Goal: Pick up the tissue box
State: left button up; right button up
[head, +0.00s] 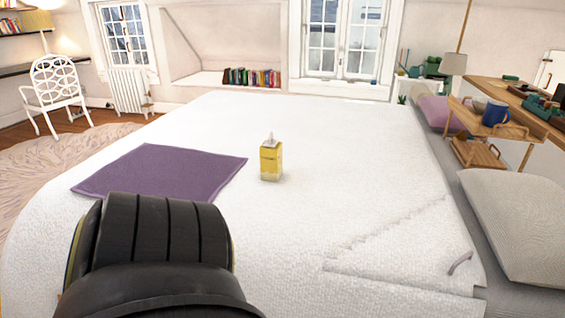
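The tissue box (271,161) is small and yellow, with a white tissue standing out of its top. It stands upright on the white bed (330,150), near the middle of the head view. A thick black ribbed part, which looks like a link of my own arm, fills the lower left of the view. It is nearer to me than the box and apart from it in the picture. Neither gripper's fingers show in this view. Nothing touches the box except the bed under it.
A flat purple cloth (165,172) lies on the bed left of the box. A grey pillow (520,220) and a wooden tray table (490,125) with a blue mug (495,113) are at the right. The bed around the box is clear.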

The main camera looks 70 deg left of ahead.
aim_at(271, 159)
jog(key=u, duration=1.55)
jog(key=k, duration=1.35)
jog(key=u, duration=0.4)
jog(key=i, duration=1.6)
jog(key=z, duration=0.55)
